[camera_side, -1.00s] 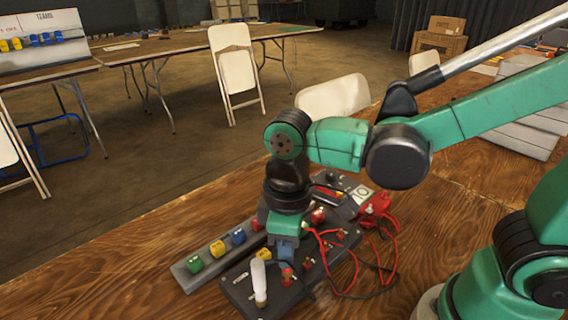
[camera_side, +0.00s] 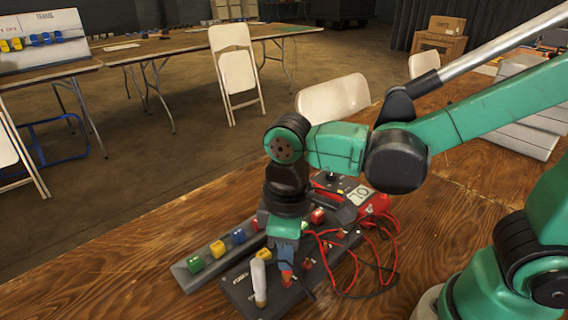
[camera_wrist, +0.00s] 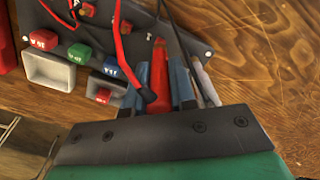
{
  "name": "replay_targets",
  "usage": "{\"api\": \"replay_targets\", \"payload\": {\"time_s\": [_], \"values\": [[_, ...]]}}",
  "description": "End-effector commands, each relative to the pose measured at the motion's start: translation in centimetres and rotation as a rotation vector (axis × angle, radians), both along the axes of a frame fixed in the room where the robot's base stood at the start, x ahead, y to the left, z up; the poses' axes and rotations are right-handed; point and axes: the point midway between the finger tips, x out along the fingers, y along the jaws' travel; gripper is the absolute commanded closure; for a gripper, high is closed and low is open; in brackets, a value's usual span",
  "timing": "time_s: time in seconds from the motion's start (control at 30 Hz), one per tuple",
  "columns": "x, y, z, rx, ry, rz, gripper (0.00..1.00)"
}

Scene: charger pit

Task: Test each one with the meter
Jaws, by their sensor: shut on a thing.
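My gripper (camera_side: 287,262) points down over the dark test board (camera_side: 243,288). Its fingers are shut on a red probe (camera_wrist: 159,77), with blue-grey fingers on either side of it in the wrist view. The red tip (camera_side: 287,277) shows below the jaws in the side view; whether it touches anything is unclear. The red meter (camera_side: 377,206) stands behind the board with a lit screen (camera_side: 358,195), whose characters I cannot read surely.
Red and black leads (camera_side: 350,265) loop on the table right of the board. A white cylinder (camera_side: 259,281) stands at the board's front.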

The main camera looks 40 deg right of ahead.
Motion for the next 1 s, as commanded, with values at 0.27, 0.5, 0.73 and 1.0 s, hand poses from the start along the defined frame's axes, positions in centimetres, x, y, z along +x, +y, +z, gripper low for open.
{"api": "replay_targets", "payload": {"time_s": [0.27,0.5,0.73,1.0], "values": [[-0.01,-0.01,-0.57,0.0,0.0,0.0,1.0],[-0.01,-0.01,-0.81,0.0,0.0,0.0,1.0],[-0.03,-0.01,-0.81,0.0,0.0,0.0,1.0],[-0.02,-0.02,-0.86,0.0,0.0,0.0,1.0]]}}
